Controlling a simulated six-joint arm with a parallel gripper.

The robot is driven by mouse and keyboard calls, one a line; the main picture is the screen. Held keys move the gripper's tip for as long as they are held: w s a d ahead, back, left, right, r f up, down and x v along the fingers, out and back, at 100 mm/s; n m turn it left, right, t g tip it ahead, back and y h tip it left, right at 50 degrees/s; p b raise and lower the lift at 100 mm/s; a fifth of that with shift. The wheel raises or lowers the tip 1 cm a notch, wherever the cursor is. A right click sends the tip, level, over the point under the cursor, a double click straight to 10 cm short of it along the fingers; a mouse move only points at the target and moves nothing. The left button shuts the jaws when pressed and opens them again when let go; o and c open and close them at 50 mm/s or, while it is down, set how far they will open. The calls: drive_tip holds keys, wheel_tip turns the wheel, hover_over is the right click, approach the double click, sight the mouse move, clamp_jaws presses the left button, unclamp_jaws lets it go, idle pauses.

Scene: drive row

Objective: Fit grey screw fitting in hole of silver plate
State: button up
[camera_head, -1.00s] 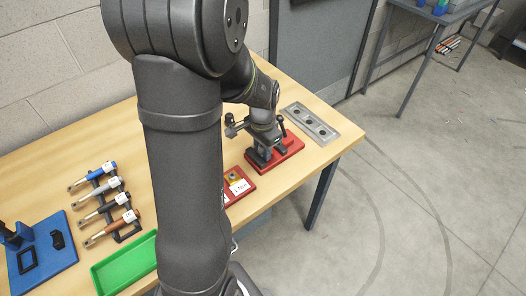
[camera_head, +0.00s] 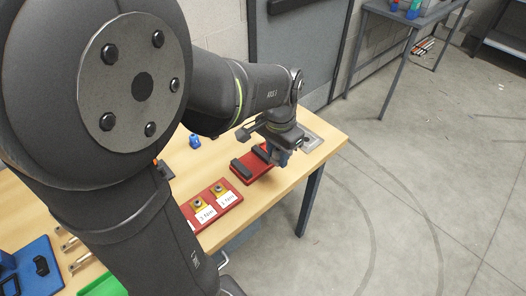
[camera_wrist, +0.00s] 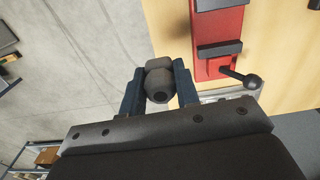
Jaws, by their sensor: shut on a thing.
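My gripper (camera_head: 281,158) is at the right end of the table, beside the red fixture and in front of the silver plate (camera_head: 318,136). In the wrist view my gripper (camera_wrist: 159,88) has its two blue fingers shut on the grey screw fitting (camera_wrist: 159,80), a dark grey rounded piece with a hole in its near end. The fitting is hidden or too small to make out in the head view. The plate is partly hidden behind my wrist in the head view, and its holes do not show clearly.
The red fixture (camera_head: 241,172) with black blocks stands left of my gripper; its ball-ended lever (camera_wrist: 253,82) shows in the wrist view. A red labelled board (camera_head: 228,197), a small blue part (camera_head: 195,141) and a blue stand (camera_head: 50,279) are further left. The table edge is close to my gripper.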

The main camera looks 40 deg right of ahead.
drive_tip(key=shift+s+d+r, duration=0.15)
drive_tip(key=shift+s+r, duration=0.1)
drive_tip(key=shift+s, duration=0.1)
drive_tip(key=shift+d+r, duration=0.1)
drive_tip(key=shift+d, duration=0.25)
drive_tip(key=w+d+f, duration=0.2)
drive_tip(key=d, duration=0.4)
drive_tip(key=w+d+f, duration=0.2)
drive_tip(key=w+d, duration=0.1)
drive_tip(key=d, duration=0.4)
drive_tip(key=w+d+f, duration=0.2)
drive_tip(key=d, duration=0.5)
drive_tip(key=shift+w+d, duration=0.1)
drive_tip(key=shift+w, duration=0.2)
drive_tip(key=shift+f, duration=2.8)
drive_tip(key=shift+f, duration=0.15)
drive_tip(key=o, duration=1.1)
